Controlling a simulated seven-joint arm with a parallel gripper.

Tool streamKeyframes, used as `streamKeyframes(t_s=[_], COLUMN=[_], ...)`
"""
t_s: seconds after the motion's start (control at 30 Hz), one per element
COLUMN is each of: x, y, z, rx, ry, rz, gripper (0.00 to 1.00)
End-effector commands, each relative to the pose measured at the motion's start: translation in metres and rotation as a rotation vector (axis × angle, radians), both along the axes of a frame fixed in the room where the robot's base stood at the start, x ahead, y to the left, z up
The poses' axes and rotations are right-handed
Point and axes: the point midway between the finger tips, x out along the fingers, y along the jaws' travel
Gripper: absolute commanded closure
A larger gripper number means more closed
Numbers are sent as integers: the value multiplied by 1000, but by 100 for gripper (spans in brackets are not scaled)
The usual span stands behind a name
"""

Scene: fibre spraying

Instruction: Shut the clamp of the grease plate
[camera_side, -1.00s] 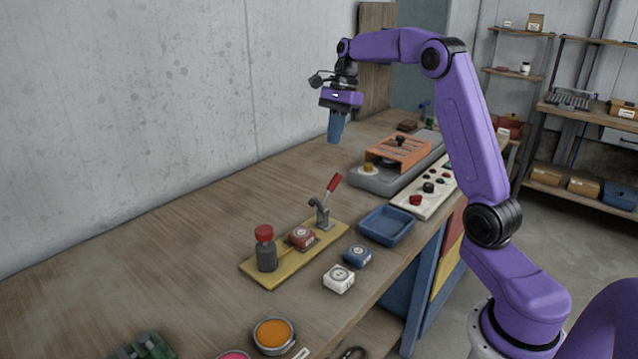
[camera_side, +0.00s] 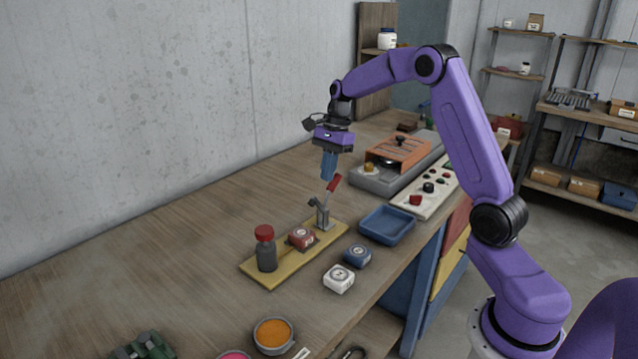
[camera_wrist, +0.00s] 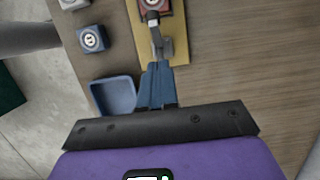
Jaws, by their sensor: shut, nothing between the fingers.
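The grease plate (camera_side: 257,272) is a yellow board on the bench. The lever stands tilted up in the side view.
A blue tray (camera_side: 387,226) lies right of the plate. A blue block (camera_side: 357,256) and a white block (camera_side: 339,279) sit in front of it. An orange-topped machine (camera_side: 398,150) and a button panel (camera_side: 424,195) stand behind. The bench left of the plate is clear.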

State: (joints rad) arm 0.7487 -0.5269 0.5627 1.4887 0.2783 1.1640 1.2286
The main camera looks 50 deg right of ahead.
Motion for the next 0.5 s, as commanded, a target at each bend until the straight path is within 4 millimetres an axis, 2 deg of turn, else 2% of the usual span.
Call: streamKeyframes(t_s=[0.03, 0.23, 0.5], x=[-1, 0, 0], y=[5, 27, 36], z=[-8, -18, -23], rx=[1, 0, 0], ry=[3, 0, -1], rz=[2, 2, -1], gripper=[100, 100, 100])
